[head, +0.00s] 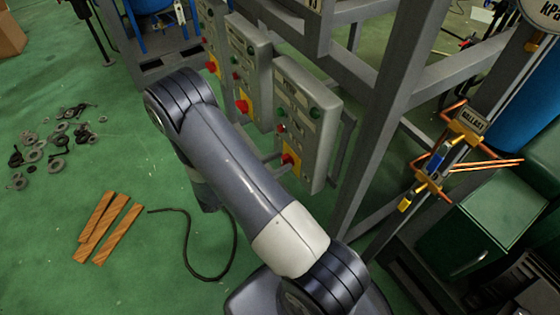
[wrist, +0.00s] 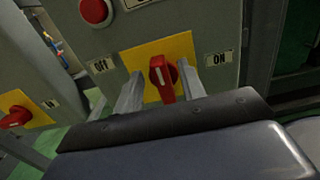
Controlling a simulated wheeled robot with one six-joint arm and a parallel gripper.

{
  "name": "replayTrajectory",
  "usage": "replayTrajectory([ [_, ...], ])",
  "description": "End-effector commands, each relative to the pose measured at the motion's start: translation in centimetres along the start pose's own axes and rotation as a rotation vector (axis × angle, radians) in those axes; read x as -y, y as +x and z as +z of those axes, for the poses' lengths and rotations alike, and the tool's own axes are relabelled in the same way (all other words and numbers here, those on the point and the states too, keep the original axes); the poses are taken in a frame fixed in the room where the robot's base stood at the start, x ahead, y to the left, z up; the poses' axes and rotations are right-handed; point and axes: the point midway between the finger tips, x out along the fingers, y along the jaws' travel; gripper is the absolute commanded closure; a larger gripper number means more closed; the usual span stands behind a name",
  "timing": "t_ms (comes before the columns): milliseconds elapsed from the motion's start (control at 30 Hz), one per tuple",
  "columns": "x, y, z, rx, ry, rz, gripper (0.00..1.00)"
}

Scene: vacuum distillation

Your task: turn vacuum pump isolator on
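A red rotary isolator handle (wrist: 162,78) on a yellow plate (wrist: 183,46) shows in the wrist view, with an "Off" label (wrist: 100,65) to its left and an "ON" label (wrist: 218,59) to its right. The handle points nearly straight up and down. My gripper (wrist: 161,92) is open, with one finger on each side of the handle and gaps visible on both sides. In the head view, grey control boxes (head: 312,95) stand in a row, and the nearest has a red handle on yellow (head: 290,160). My gripper is hidden there behind my arm.
A second box at the left in the wrist view has another red handle (wrist: 17,117). In the head view, a grey frame post (head: 385,110) stands right of the boxes. Wooden strips (head: 108,228), a black cable (head: 233,245) and scattered parts (head: 58,145) lie on the green floor.

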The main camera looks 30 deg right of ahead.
Motion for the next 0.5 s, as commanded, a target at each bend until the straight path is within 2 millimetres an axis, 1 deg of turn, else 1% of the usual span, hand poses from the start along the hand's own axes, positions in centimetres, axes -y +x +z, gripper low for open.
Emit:
replayTrajectory([
  [133, 0.02, 0.79, 0.0, 0.0, 0.0, 0.0, 0.62],
  [400, 0.01, 0.88, 0.0, -0.001, 0.0, 0.001, 0.62],
  [500, 0.01, 0.87, 0.0, -0.001, 0.0, 0.001, 0.69],
])
